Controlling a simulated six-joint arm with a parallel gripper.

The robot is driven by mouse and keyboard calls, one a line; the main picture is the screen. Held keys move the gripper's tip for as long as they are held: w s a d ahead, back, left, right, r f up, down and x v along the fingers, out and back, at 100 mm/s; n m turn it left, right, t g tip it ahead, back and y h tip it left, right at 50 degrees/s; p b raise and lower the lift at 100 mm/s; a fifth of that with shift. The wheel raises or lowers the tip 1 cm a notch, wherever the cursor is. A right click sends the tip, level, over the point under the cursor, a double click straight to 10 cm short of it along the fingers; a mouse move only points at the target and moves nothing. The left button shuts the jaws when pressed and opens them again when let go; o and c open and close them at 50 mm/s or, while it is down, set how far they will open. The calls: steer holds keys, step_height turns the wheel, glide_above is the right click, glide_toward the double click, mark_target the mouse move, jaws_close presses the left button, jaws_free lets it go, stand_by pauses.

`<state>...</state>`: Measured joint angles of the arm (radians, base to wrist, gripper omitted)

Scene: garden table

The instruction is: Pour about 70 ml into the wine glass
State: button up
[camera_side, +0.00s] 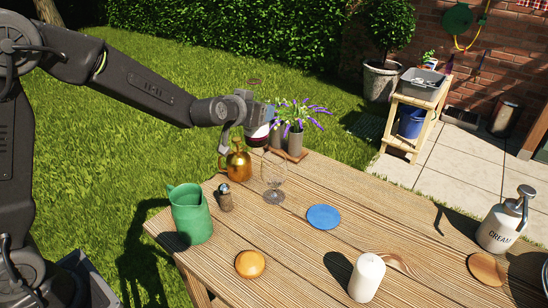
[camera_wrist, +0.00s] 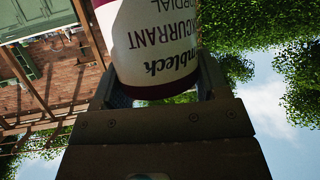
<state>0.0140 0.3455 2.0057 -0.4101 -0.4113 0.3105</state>
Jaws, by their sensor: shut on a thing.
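The wine glass (camera_side: 274,182) is clear and stands upright on the wooden table, left of a blue disc. No liquid can be made out in it. My gripper (camera_side: 257,115) is above and slightly left of the glass in the side view. It is shut on a cordial bottle (camera_side: 258,135) with a white label and dark red band. In the wrist view the bottle (camera_wrist: 155,45) sits between my fingers (camera_wrist: 158,88), its label lettering upside down. The bottle's mouth and liquid level cannot be made out, nor whether anything flows.
A brass mister (camera_side: 239,162), a small shaker (camera_side: 225,198) and a green jug (camera_side: 190,214) stand left of the glass. Potted lavender (camera_side: 295,135) is behind. A blue disc (camera_side: 323,217), orange bun-like object (camera_side: 250,264), white candle (camera_side: 367,278) and cream dispenser (camera_side: 498,232) occupy the front and right.

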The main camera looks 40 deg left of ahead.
steer(key=s+a+f, duration=0.2)
steer(key=a+f, duration=0.3)
steer(key=f, duration=0.4)
steer(key=shift+f+m+h, duration=0.25)
steer(key=shift+m+h, duration=0.05)
steer(key=shift+r+m, duration=0.1)
steer(key=shift+m, duration=0.2)
steer(key=shift+f+m+g+y, duration=0.25)
steer(key=shift+m+g+y, duration=0.15)
steer(key=shift+m+y, duration=1.05)
steer(key=shift+f+m+g+y, duration=0.2)
steer(key=shift+m+g+y, duration=0.2)
steer(key=shift+m+y, duration=1)
steer(key=shift+f+m+g+y, duration=0.25)
steer(key=shift+m+g+y, duration=0.15)
steer(key=shift+m+y, duration=1.05)
steer(key=shift+d+r+m, duration=0.1)
steer(key=shift+r+m, duration=0.05)
steer(key=shift+m, duration=0.35)
steer(key=shift+w+m, duration=0.1)
steer(key=shift+m, duration=0.2)
steer(key=shift+m+y+p, duration=0.3)
